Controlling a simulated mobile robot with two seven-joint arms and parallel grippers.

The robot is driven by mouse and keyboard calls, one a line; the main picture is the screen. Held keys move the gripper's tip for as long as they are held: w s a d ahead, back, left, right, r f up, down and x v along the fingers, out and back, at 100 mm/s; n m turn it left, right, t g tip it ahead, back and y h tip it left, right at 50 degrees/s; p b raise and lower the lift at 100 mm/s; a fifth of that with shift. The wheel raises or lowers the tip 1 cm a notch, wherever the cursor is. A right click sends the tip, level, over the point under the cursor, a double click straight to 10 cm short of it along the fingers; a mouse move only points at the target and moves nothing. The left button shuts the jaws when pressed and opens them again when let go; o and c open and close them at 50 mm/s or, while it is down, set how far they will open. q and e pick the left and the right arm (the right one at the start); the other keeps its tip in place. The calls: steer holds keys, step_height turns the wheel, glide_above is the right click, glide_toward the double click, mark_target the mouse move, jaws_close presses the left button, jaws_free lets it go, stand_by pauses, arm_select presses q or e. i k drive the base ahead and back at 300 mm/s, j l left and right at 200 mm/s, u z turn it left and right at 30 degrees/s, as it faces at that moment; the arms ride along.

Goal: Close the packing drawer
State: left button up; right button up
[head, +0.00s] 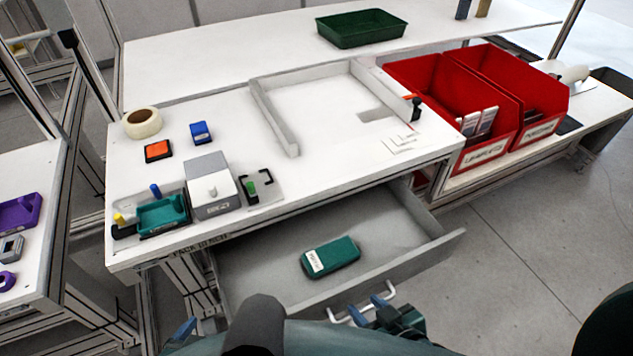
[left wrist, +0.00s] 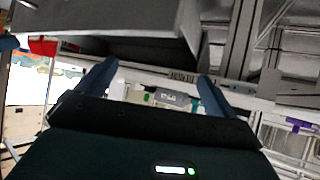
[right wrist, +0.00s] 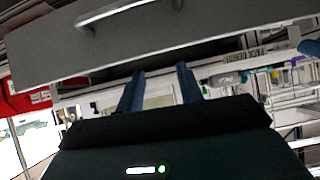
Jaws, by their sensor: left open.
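The packing drawer (head: 400,268) is pulled out from under the white workbench (head: 350,180). A green box with a white label (head: 332,257) lies inside it. The drawer's pale bar handle (head: 340,319) is on the front, partly hidden; it also shows at the top of the right wrist view (right wrist: 110,10). My right gripper (head: 378,302) is near the handle, fingers apart with nothing seen between them; I cannot tell whether it touches the handle. My left gripper (head: 183,330) is open and empty left of the drawer, mostly hidden by my arm.
On the bench are a tape roll (head: 142,123), a grey box (head: 211,186), a teal part in a holder (head: 163,214) and a grey frame (head: 275,118). Red bins (head: 487,100) stand at the right. A side table (head: 50,165) is at the left. Floor right of the drawer is clear.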

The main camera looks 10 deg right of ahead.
mark_target(397, 239)
steer(key=k+l, duration=0.75)
steer(key=l+u, duration=0.05)
steer(key=l, duration=0.05)
